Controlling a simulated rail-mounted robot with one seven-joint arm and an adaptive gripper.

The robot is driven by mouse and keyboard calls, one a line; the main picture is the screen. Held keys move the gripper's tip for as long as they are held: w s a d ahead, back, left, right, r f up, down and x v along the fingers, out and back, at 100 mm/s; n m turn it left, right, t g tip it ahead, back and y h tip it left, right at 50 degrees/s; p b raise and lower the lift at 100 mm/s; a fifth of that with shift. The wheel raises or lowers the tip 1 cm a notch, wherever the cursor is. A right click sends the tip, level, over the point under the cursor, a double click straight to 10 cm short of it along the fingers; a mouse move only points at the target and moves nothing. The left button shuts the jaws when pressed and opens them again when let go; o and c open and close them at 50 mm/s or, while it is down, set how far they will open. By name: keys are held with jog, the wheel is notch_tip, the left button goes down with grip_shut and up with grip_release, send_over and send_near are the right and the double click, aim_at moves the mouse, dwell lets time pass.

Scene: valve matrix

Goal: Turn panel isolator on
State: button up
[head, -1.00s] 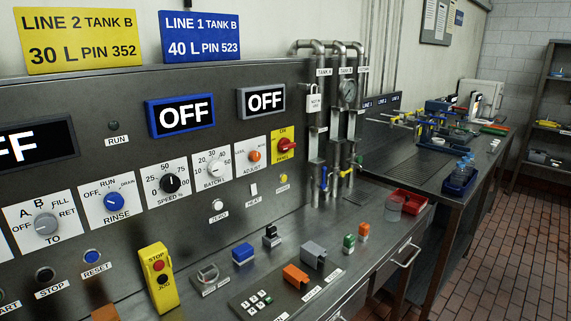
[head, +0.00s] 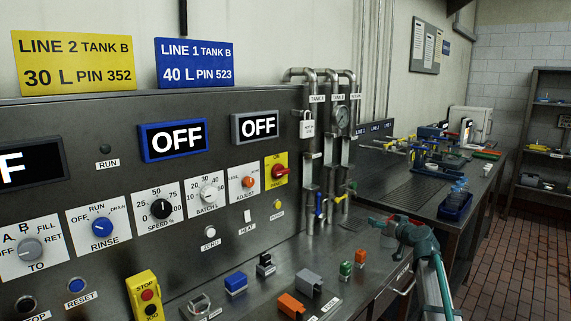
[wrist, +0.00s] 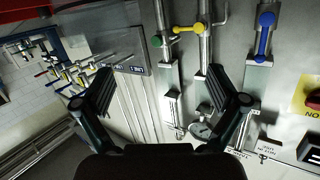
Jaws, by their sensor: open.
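The panel isolator is a red rotary knob (head: 279,171) on a yellow plate (head: 275,159) at the right end of the control panel. Its handle looks roughly crosswise, and a PANEL label sits under it. In the wrist view the knob (wrist: 313,101) shows only partly at the right edge, tilted with the rotated picture. My gripper (wrist: 160,72) is open and empty, its two dark fingers wide apart. It faces the pipes, apart from the knob. In the head view my teal arm comes in at lower right; the fingers cannot be made out there.
Vertical pipes (head: 327,150) with a gauge, a padlock and blue and yellow valve handles (head: 319,203) stand right of the isolator. An orange ADJUST knob (head: 247,182) is close on its left. Several small blocks lie on the counter below, including an orange one (head: 291,305).

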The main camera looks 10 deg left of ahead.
jog(key=s+a+r+n+g+y+p, duration=0.1)
jog(key=a+r+n+y, duration=0.1)
jog(key=a+r, duration=0.45)
jog(key=s+a+r+n+y+p, duration=0.1)
jog(key=s+a+r+n+y, duration=0.15)
jog(key=a, duration=0.65)
jog(key=n+g+y+p, duration=0.3)
jog(key=n+y, duration=0.1)
jog(key=y, duration=0.1)
send_near(284, 172)
jog(key=shift+h, duration=0.25)
jog(key=p+x, duration=0.1)
jog(key=x, duration=0.4)
jog(key=p+x, duration=0.1)
jog(key=x, duration=0.5)
jog(key=shift+s+a+r, duration=0.1)
jog(key=shift+r, duration=0.15)
jog(key=c, duration=1.2)
jog(key=shift+o, duration=0.2)
jog(key=shift+m, duration=0.25)
